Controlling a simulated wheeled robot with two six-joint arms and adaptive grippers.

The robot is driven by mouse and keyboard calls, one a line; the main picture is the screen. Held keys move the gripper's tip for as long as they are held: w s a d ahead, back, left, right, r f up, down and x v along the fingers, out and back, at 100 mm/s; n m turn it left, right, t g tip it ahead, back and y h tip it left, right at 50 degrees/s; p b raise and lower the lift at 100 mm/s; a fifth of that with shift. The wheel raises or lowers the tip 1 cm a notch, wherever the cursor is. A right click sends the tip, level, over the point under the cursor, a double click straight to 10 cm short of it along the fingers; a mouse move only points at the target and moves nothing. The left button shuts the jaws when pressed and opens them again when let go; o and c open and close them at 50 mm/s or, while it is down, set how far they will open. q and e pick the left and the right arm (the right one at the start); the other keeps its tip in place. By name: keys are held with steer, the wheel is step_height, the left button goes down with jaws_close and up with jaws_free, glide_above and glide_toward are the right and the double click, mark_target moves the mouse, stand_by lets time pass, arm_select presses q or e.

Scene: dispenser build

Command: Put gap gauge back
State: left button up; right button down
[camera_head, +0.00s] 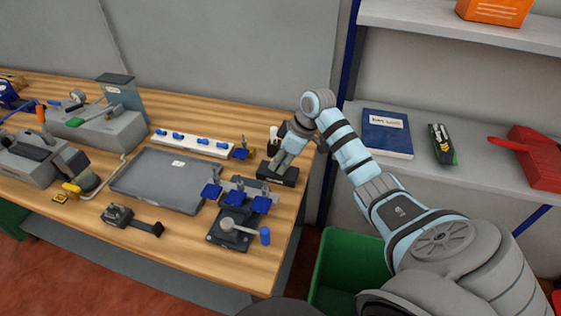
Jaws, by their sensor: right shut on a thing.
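My right gripper (283,161) reaches in from the right and points down over a small black stand (279,174) at the right end of the wooden bench. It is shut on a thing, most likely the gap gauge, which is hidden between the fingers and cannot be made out. The fingertips are at or just above the stand's top; I cannot tell whether the held thing touches it. A small white-topped item (273,135) stands just behind the gripper. My left gripper is not in view.
Blue-handled clamps (237,195) and a black fixture with a blue-ended lever (230,236) stand left of the stand. A grey tray (160,181) and a white strip with blue knobs (192,143) lie further left. A shelf (475,192) is at the right, a green bin (345,265) below.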

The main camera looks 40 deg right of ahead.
steer(key=shift+f, duration=0.85)
stand_by(0.7)
steer(key=c, duration=1.4)
jaws_free()
steer(key=shift+c, duration=0.2)
steer(key=o, duration=0.3)
step_height(320, 180, up, 5)
steer(key=p, duration=0.5)
steer(key=shift+p, duration=0.3)
step_height(320, 180, up, 2)
steer(key=shift+r+p, duration=0.15)
steer(key=shift+p, duration=0.9)
